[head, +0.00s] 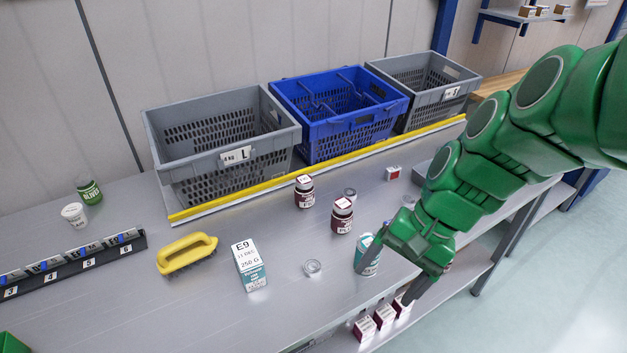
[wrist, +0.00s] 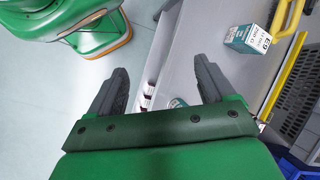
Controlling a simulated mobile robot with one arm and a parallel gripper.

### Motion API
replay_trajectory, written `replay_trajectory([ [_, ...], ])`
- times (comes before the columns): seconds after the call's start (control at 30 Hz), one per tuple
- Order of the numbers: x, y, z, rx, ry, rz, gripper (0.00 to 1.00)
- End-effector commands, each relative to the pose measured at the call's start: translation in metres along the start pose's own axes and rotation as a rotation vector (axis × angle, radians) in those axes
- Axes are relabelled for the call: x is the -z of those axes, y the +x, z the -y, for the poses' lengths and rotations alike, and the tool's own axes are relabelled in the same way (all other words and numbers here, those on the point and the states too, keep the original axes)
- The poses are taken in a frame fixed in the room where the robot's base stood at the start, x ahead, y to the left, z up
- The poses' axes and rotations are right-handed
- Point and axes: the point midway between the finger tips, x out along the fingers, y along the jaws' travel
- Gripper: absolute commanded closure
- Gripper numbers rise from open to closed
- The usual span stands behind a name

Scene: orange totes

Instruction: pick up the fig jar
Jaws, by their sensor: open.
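Two dark red jars with white labels stand upright on the grey table in the head view, one farther back (head: 304,191) and one nearer (head: 342,216). Their small print is too blurred to tell which is the fig jar. My gripper (head: 390,281) is open and empty at the table's front edge, to the right of and nearer than both jars, apart from them. In the wrist view its two fingers (wrist: 160,78) are spread, with floor and the table edge behind them. No dark red tabletop jar shows clearly there.
A teal-labelled can (head: 368,261) stands close beside my gripper. Grey (head: 165,125) and blue (head: 355,125) crates stand behind a yellow-edged strip. Small boxes (head: 365,328) sit below.

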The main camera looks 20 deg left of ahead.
Motion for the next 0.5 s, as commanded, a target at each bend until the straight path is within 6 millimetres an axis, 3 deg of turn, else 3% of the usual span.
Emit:
replay_trajectory([
  [0.5,0.079,0.01,0.105,0.266,0.245,0.168,0.18],
])
